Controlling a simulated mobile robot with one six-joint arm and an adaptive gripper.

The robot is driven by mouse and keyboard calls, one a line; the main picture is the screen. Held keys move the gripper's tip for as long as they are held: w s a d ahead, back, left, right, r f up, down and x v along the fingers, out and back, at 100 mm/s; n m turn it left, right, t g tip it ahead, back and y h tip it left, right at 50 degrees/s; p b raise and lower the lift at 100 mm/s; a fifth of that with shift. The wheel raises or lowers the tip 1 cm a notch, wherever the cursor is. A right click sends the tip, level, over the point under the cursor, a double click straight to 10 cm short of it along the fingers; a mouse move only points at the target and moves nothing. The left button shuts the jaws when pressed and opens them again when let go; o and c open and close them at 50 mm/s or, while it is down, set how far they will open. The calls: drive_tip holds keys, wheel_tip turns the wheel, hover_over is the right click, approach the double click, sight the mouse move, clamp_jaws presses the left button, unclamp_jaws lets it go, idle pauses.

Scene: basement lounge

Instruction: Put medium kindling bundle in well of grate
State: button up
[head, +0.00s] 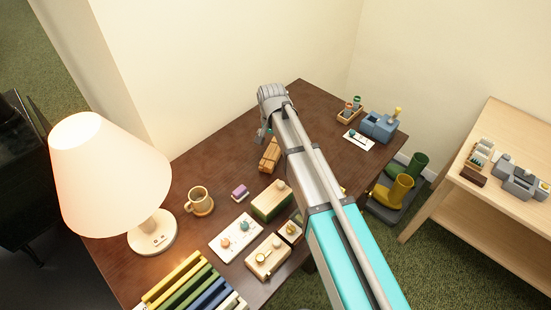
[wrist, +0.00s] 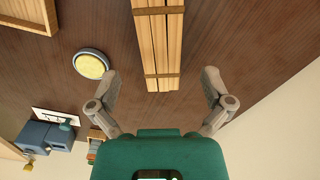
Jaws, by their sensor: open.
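The kindling bundle, light wooden sticks with cross bands, lies on the dark brown table; it shows in the wrist view (wrist: 158,40) and, partly beside my arm, in the head view (head: 268,156). I cannot tell its size class, as no other bundle is clear. My gripper (wrist: 160,80) is open and empty. Its fingers stand apart on either side of the bundle's near end in the wrist view, not touching it. In the head view my gripper (head: 265,132) is just beyond the bundle, partly hidden by my arm. I cannot make out a grate with certainty.
A lamp (head: 152,232), mug (head: 198,200), wood-topped green box (head: 270,202) and books (head: 190,285) stand on the table. A blue-grey block (head: 379,126) is at the far right. A round yellow-centred disc (wrist: 92,63) lies left of the bundle. Walls close off the back.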

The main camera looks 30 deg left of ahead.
sight(272, 152)
drive_tip(key=shift+f, duration=0.15)
drive_tip(key=shift+f+b, duration=2.45)
drive_tip(key=shift+b, duration=0.15)
drive_tip(key=c, duration=1.2)
drive_tip(key=shift+r, duration=0.15)
drive_tip(key=shift+c, duration=0.3)
wheel_tip(272, 152, up, 3)
drive_tip(key=p, duration=0.3)
drive_tip(key=s+r+p, duration=0.1)
drive_tip(key=r+p, duration=0.1)
drive_tip(key=s+a+r+p, duration=0.1)
drive_tip(key=s+r+p, duration=0.3)
drive_tip(key=shift+a+r+p, duration=0.2)
drive_tip(key=shift+r+p, duration=0.05)
drive_tip(key=shift+p, duration=0.15)
drive_tip(key=s+a+r+p, duration=0.2)
drive_tip(key=s+r+p, duration=0.1)
drive_tip(key=s, duration=0.5)
drive_tip(key=shift+s+a, duration=0.25)
drive_tip(key=shift+r, duration=0.1)
